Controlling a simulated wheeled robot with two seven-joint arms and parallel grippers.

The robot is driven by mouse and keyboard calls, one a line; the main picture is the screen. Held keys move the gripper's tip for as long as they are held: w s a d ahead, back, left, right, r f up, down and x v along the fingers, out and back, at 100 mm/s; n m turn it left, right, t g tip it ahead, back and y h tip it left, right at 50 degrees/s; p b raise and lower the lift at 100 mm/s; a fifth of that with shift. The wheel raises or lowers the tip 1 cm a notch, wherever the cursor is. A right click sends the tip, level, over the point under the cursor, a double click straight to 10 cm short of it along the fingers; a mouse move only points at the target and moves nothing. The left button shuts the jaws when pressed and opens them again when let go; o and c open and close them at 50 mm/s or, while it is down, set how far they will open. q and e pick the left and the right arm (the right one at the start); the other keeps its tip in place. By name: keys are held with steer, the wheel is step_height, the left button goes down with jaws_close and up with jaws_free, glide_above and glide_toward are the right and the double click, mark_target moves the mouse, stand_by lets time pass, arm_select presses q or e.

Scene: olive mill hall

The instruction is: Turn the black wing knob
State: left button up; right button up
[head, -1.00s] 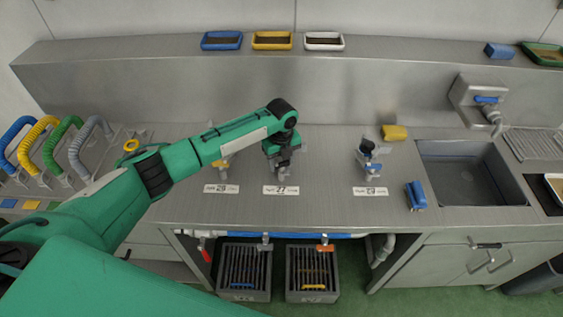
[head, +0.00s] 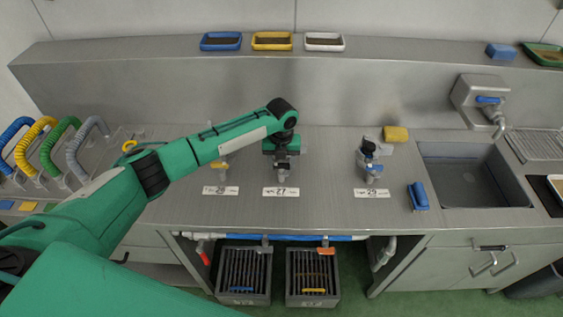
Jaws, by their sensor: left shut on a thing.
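My left gripper (head: 282,164) reaches down over the fitting behind the label 27 (head: 281,192) in the middle of the steel counter. It is shut on the black wing knob there, which the gripper and wrist mostly hide. Only the grey lower part of that fitting (head: 283,177) shows below the fingers. My right gripper is out of view.
A fitting with a yellow part (head: 219,165) stands left, close under my forearm, and a dark and blue-topped one (head: 369,155) stands right behind label 29 (head: 371,194). A yellow sponge (head: 396,134), blue brush (head: 418,196) and sink (head: 473,178) lie further right.

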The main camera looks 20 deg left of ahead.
mark_target(282, 164)
arm_select(q)
steer(key=shift+r, duration=0.1)
steer(key=o, duration=1)
steer(key=shift+r, duration=0.45)
step_height(282, 164, up, 13)
steer(key=b, duration=0.4)
steer(key=shift+f, duration=0.1)
